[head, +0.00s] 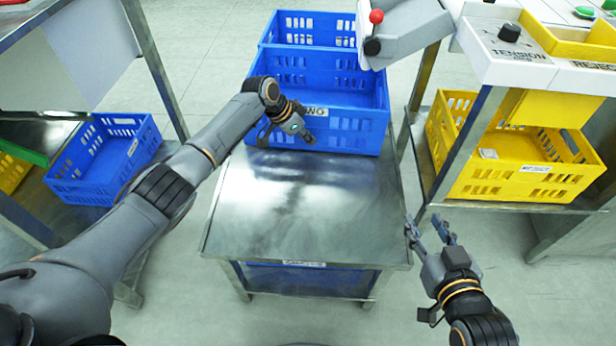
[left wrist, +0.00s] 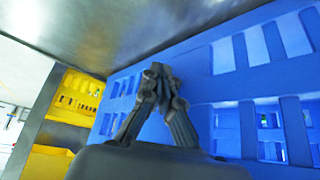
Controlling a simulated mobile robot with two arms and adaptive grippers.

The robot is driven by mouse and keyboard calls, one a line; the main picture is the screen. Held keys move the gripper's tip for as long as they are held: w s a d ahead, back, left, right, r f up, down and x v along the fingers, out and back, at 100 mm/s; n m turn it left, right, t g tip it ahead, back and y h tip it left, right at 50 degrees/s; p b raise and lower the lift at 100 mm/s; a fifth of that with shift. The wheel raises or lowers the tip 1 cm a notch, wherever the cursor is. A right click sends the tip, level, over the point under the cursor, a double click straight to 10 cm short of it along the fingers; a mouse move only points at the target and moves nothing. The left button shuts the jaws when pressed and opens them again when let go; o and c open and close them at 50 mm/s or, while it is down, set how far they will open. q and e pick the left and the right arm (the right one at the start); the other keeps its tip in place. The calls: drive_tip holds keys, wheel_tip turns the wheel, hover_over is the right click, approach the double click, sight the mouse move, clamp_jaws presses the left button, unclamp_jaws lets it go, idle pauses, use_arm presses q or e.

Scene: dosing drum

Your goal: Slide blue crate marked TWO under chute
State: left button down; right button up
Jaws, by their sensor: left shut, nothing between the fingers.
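The blue crate marked TWO (head: 352,130) stands on the far part of a steel table. Its label (head: 317,112) is partly covered by my left gripper (head: 308,138). The grey chute (head: 415,30) is above the crate's far right side. My right gripper (head: 428,230) is open and empty, off the table's right edge.
Another blue crate (head: 310,25) is directly behind. The steel table (head: 300,205) is bare in front. A yellow crate (head: 520,165) sits on a shelf at right, below the control panel (head: 510,45). Another blue crate (head: 105,160) is on a left shelf. A red-knobbed lever (head: 376,17) is by the chute.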

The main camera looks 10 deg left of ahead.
use_arm(q)
drive_tip(key=shift+w+b, duration=0.25)
drive_tip(key=shift+b, duration=0.05)
drive_tip(key=shift+w+f+b, duration=0.1)
drive_tip(key=shift+w+b, duration=0.05)
drive_tip(key=shift+b, duration=0.15)
drive_tip(key=shift+w+a+b, duration=0.1)
drive_tip(key=shift+w+b, duration=0.05)
drive_tip(key=shift+b, duration=0.15)
drive_tip(key=shift+w+f+b, duration=0.1)
drive_tip(key=shift+w+b, duration=0.05)
drive_tip(key=shift+b, duration=0.15)
drive_tip(key=shift+w+b, duration=0.25)
drive_tip(key=shift+b, duration=0.25)
drive_tip(key=shift+w+b, duration=0.15)
drive_tip(key=shift+b, duration=0.15)
drive_tip(key=shift+w, duration=0.15)
use_arm(e)
drive_tip(key=s+a+r+t+y, duration=0.1)
drive_tip(key=r+t+y, duration=0.1)
drive_tip(key=r+t, duration=0.4)
drive_tip(key=s+r+t+y, duration=0.2)
drive_tip(key=r+t, duration=0.4)
drive_tip(key=r, duration=0.6)
drive_tip(key=shift+a, duration=0.4)
drive_tip(key=shift+s+r, duration=0.1)
drive_tip(key=shift+s, duration=0.05)
